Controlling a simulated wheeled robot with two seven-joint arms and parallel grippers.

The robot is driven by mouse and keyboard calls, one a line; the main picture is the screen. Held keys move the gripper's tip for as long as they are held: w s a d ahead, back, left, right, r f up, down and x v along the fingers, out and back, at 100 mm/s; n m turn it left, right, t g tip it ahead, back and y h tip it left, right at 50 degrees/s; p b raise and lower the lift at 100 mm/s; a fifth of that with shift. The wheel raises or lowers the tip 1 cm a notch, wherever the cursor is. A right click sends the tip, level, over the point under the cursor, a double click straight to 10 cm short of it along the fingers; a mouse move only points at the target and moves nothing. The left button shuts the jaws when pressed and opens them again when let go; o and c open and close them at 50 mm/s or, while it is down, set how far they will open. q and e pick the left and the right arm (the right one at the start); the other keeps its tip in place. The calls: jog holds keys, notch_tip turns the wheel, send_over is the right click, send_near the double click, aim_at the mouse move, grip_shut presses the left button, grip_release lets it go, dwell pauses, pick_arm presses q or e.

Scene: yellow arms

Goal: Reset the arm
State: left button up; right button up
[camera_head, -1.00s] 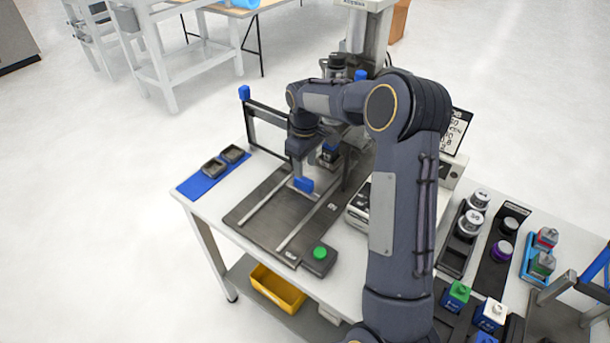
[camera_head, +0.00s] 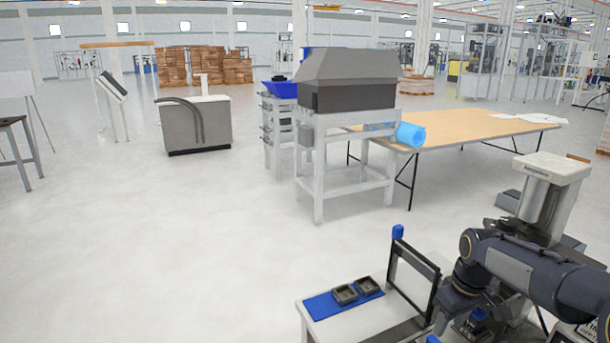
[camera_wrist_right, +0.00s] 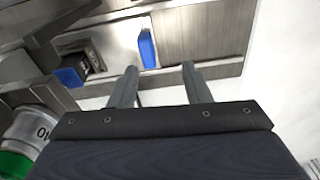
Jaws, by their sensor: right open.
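My right arm (camera_head: 540,270) comes in from the right edge in the head view, above the work table at the lower right. Its fingers do not show clearly there. In the wrist view my right gripper (camera_wrist_right: 161,76) is open, with two grey fingers apart and nothing held between them. A blue block (camera_wrist_right: 147,48) on a metal plate shows beyond the fingertips. My left gripper is in neither view.
A black frame (camera_head: 414,285) with a blue top stands near my arm. A blue mat (camera_head: 325,305) with two dark trays lies left of it. A grey press-like machine (camera_head: 545,190) stands behind. A wooden-topped table (camera_head: 470,130) is farther back.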

jog(key=s+a+r+m+t+y, duration=0.1)
jog(key=s+a+r, duration=0.2)
jog(key=s, duration=0.5)
jog(key=s+a+r+m+t+y, duration=0.15)
jog(key=s+a+r, duration=0.25)
jog(key=s, duration=0.4)
jog(key=s+a+f+m+t, duration=0.1)
jog(key=s+a+f, duration=0.1)
jog(key=s, duration=0.3)
jog(key=s+a+f+m+t, duration=0.1)
jog(key=s+a+m, duration=0.1)
jog(key=s+a, duration=0.2)
jog(key=shift+s+f+y, duration=0.4)
jog(key=shift+s+y, duration=0.05)
jog(key=shift+s, duration=0.3)
